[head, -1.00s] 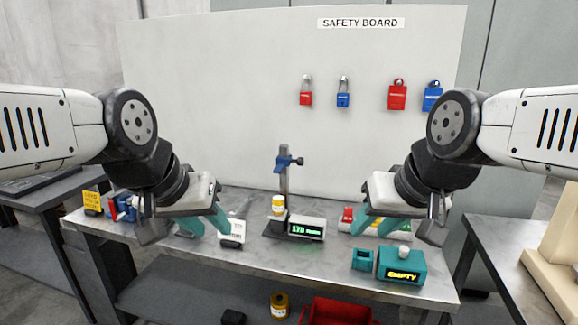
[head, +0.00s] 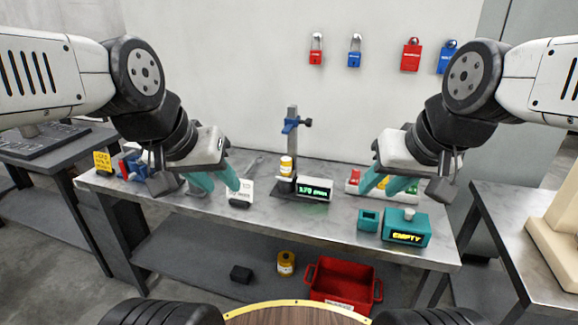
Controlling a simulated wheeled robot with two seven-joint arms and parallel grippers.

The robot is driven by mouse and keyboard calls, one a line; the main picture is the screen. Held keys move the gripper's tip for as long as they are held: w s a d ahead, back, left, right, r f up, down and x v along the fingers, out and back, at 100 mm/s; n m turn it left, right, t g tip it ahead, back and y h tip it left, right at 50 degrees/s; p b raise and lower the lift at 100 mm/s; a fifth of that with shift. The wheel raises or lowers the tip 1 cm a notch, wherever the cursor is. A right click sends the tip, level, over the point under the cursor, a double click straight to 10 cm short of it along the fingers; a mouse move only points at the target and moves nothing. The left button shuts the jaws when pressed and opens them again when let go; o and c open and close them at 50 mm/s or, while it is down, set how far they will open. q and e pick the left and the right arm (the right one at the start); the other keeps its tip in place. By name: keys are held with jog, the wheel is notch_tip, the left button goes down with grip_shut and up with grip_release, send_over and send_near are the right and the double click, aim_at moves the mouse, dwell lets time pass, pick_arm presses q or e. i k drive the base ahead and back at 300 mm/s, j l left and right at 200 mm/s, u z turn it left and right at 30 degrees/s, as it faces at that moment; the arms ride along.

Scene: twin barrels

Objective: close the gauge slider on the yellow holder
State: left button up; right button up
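The gauge stands at the middle of the workbench in the head view. It has a grey post, a blue slider (head: 292,126) high on the post, and a base with a green-lit display (head: 314,189). A yellow holder (head: 286,166) with a pale band sits low by the post, below the slider with a clear gap between them. My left gripper (head: 222,187) is open and empty, to the left of the gauge above the bench.
A teal box reading EMPTY (head: 404,230) and a small teal block (head: 368,219) sit front right. A red crate (head: 343,283) and another yellow container (head: 286,263) are on the lower shelf.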

aim_at(289, 124)
jog(key=i+j, duration=0.55)
jog(key=i, duration=0.25)
